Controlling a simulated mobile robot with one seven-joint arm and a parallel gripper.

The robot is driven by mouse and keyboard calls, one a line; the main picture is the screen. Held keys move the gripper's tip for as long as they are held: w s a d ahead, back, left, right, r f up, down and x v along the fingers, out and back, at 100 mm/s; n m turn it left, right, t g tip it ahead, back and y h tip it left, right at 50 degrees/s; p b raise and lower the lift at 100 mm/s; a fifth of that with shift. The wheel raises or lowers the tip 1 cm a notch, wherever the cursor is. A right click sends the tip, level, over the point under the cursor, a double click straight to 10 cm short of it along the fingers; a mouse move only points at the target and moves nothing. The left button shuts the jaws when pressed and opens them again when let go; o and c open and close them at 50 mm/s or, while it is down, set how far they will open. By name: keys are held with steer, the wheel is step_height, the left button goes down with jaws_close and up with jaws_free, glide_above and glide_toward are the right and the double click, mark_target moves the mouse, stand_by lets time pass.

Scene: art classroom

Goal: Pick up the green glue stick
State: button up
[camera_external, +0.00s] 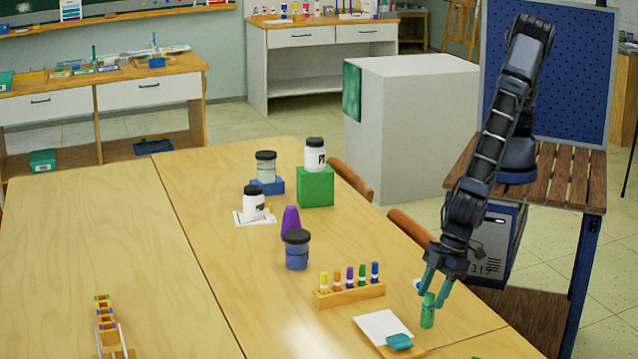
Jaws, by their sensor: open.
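The green glue stick (428,312) stands upright on the wooden table near its right edge. My gripper (434,290) reaches down over it from above, with its teal fingers spread. One finger is at the upper left of the glue stick and the other is to its right. The fingertips reach the upper part of the stick. I cannot tell whether either finger touches it.
A wooden rack (350,292) of several coloured markers stands to the left. A white pad (383,328) with a teal block (400,341) lies in front. A blue jar (297,250) and a purple cone (290,222) stand farther back. The table's left half is mostly clear.

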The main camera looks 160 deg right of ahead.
mark_target(425, 320)
steer(key=shift+w+x, duration=0.15)
steer(key=shift+x, duration=1.15)
steer(key=shift+w+x, duration=0.15)
steer(key=shift+x, duration=1.2)
steer(key=shift+a, duration=0.2)
steer(key=c, duration=1.1)
